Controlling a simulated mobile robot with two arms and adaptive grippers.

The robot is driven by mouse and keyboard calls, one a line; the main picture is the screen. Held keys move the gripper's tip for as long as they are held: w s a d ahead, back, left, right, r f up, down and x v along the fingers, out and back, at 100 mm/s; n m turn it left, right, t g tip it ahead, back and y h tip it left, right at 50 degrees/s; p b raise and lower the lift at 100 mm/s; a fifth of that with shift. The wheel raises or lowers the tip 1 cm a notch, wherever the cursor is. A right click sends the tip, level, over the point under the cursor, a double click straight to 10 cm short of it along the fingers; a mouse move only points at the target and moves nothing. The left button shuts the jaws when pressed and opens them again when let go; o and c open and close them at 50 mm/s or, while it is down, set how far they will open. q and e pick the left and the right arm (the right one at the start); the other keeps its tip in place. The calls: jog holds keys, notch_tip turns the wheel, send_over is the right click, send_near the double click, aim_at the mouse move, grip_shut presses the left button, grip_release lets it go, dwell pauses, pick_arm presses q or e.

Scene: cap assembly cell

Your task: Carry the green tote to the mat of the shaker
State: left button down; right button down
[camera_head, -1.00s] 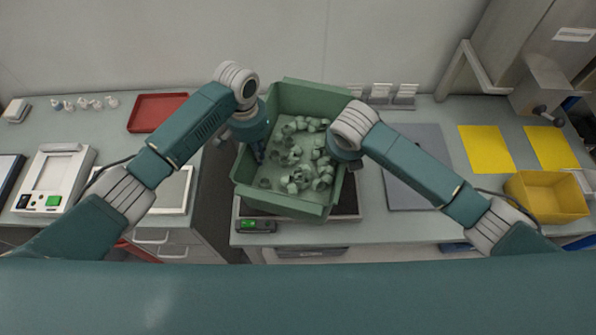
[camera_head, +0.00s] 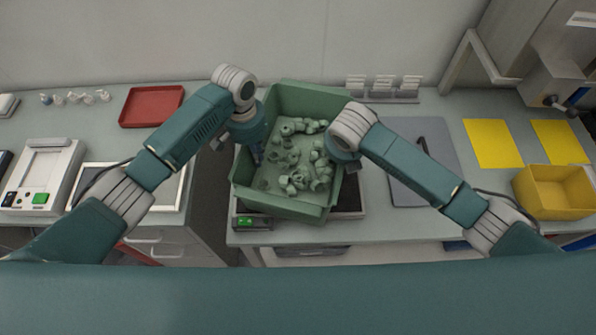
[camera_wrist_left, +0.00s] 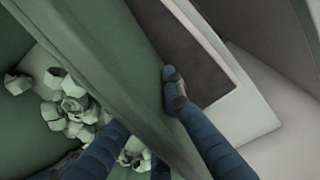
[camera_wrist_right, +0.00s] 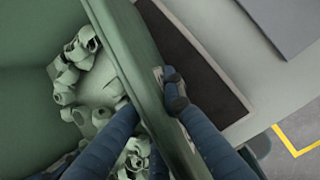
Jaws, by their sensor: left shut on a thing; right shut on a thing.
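The green tote (camera_head: 285,207) is in the middle of the head view, upright, with several pale green caps (camera_head: 296,180) inside. My left gripper (camera_head: 256,156) is shut on its left wall. In the left wrist view one finger is outside the wall (camera_wrist_left: 115,75) and the other inside. My right gripper (camera_head: 350,163) is shut on the right wall, which shows in the right wrist view (camera_wrist_right: 135,60). Below the tote is a dark pad (camera_head: 350,198) in a pale frame, mostly hidden. I cannot tell whether they touch. I cannot make out which mat is the shaker's.
A small unit with a green display (camera_head: 252,222) is at the front. On the left are a red tray (camera_head: 151,106) and a white device (camera_head: 46,178). On the right are a grey mat (camera_head: 420,150), yellow mats (camera_head: 493,143) and a yellow bin (camera_head: 553,192). A rack (camera_head: 382,88) stands behind.

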pick_arm(q)
jog(key=c, duration=1.9)
grip_release()
jog(key=shift+s, duration=0.1)
pick_arm(e)
jog(key=c, duration=1.9)
grip_release()
jog(key=shift+s+d+f, duration=0.1)
pick_arm(q)
jog(key=shift+r, duration=0.2)
jog(key=r, duration=1.1)
jog(key=shift+a+r, duration=0.3)
pick_arm(e)
jog(key=v, duration=1.2)
